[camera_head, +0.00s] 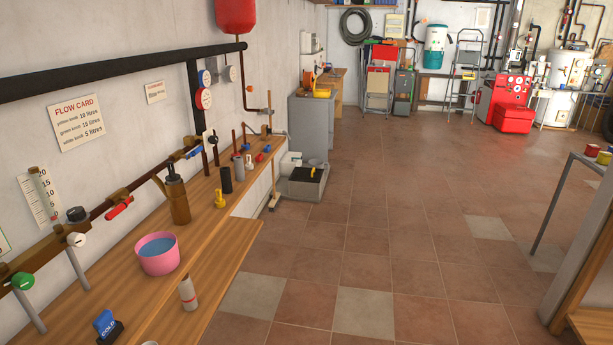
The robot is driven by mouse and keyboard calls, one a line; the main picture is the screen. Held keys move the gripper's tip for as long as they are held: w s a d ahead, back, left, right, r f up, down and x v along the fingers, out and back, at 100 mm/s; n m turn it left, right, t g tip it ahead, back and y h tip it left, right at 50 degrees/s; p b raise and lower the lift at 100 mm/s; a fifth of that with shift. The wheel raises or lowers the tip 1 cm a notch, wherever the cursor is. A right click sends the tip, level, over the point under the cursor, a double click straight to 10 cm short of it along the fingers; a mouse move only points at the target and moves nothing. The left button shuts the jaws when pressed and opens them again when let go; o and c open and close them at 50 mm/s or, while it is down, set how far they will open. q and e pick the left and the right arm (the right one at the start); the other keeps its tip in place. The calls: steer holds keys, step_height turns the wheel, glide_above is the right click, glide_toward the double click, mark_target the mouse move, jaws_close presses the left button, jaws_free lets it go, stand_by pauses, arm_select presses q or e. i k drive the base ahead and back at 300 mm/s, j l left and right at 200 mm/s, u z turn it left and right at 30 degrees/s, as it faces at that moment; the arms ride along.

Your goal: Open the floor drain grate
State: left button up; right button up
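I cannot make out a floor drain grate in the tiled floor (390,230). A low grey box with a dark top (303,183) stands on the floor by the left wall, beyond the end of the wooden bench; I cannot tell whether it has to do with a drain. Neither of my grippers shows in the head view.
A wooden bench (215,262) runs along the left wall, with a pink bucket (158,262) and an oil can on it. A broom (273,190) stands at its far end. A table frame (555,205) is at the right. Open floor lies between.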

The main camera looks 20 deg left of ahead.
mark_target(307, 171)
steer(key=i+u, duration=0.15)
steer(key=u, duration=0.3)
steer(key=i, duration=6.6)
